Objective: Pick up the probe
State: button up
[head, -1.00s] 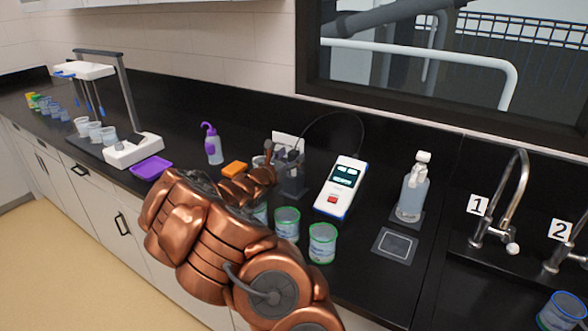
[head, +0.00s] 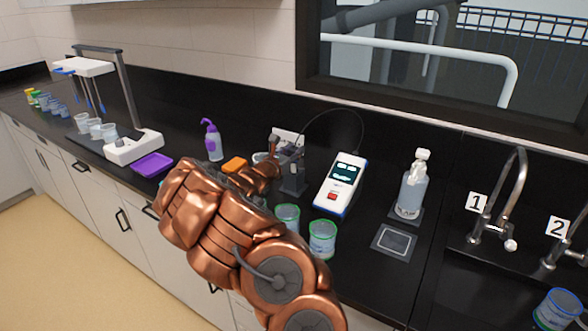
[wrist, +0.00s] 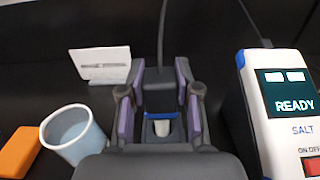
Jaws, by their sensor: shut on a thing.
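The probe (wrist: 160,82) is a dark grey piece between my fingers in the wrist view, with a thin dark cable (wrist: 162,38) rising from its top. My gripper (wrist: 158,88), with purple finger pads, is shut on it. A blue band and a pale part (wrist: 162,127) show below, between the fingers. In the head view, my copper arm reaches to the grey stand (head: 294,182) beside the meter and hides most of the gripper and probe. I cannot tell whether the probe is clear of its stand.
The white salt meter (head: 341,184) reads READY, close on the right. It also shows in the wrist view (wrist: 284,120). A cup (wrist: 75,135) and an orange block (wrist: 18,150) are at left. Green-rimmed cups (head: 322,240) stand near my arm. A white card (wrist: 100,63) stands behind.

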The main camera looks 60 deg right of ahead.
jog(key=shift+c, duration=1)
